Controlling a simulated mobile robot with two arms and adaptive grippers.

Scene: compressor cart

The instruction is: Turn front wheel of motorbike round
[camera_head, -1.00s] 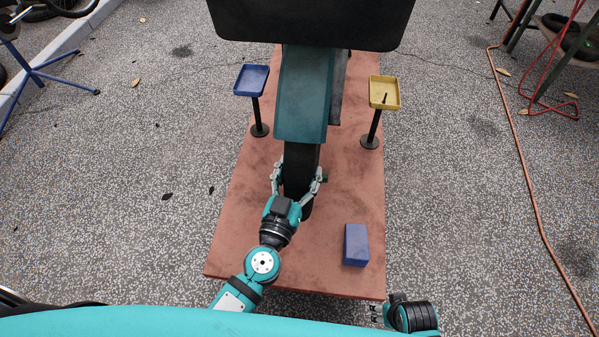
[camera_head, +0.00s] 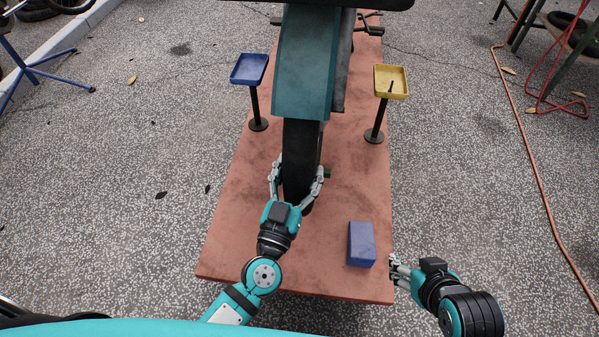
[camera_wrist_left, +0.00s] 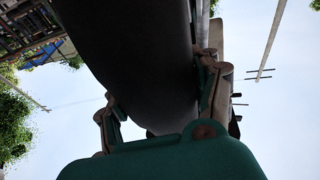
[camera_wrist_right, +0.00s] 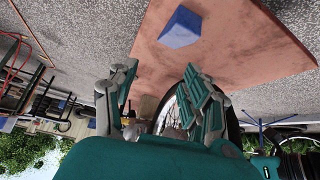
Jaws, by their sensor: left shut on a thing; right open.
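The motorbike's black front wheel (camera_head: 301,150) stands under a teal fender (camera_head: 304,70) on a red-brown platform. My left gripper (camera_head: 298,172) is shut on the front wheel, one finger on each side of the tyre. The left wrist view shows the dark tyre (camera_wrist_left: 135,50) filling the space between the fingers. My right gripper (camera_head: 398,268) is open and empty near the platform's right front edge, beside the blue block. In the right wrist view, the wheel's spokes (camera_wrist_right: 170,115) show partly behind the fingers.
A blue block (camera_head: 361,244) lies on the red-brown platform (camera_head: 240,235) at front right. A blue tray (camera_head: 249,69) and a yellow tray (camera_head: 391,82) stand on black posts either side of the wheel. An orange hose (camera_head: 525,150) runs along the ground at right.

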